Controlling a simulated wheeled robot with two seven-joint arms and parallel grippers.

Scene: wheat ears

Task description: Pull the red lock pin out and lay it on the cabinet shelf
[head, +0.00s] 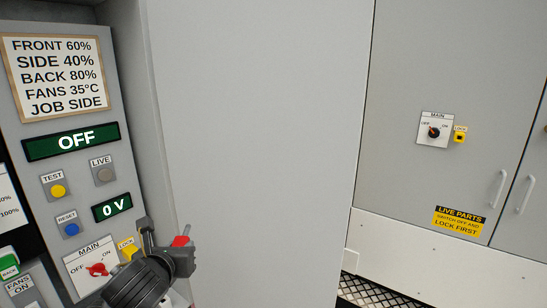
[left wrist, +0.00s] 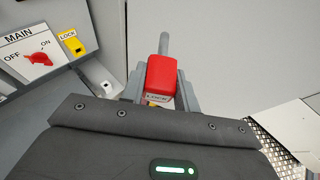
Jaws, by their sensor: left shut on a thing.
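The red lock pin (left wrist: 161,78) is between the fingers of my left gripper (left wrist: 160,88), which is shut on it. The pin has a red block with a "LOCK" tag below it and a grey shank pointing away. In the head view the red of the pin (head: 181,241) shows at my left gripper (head: 165,243), right of the yellow LOCK plate (head: 128,249). In the left wrist view the pin is clear of the LOCK plate (left wrist: 72,43), whose dark hole looks empty. I cannot make out the cabinet shelf for certain. My right gripper is not in view.
The MAIN switch (head: 97,269) has a red knob beside the LOCK plate. A panel (head: 70,150) with buttons and an "OFF" display stands at left. A plain grey wall (head: 255,150) fills the middle. A cabinet door (head: 450,80) with another MAIN switch (head: 434,130) is at right.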

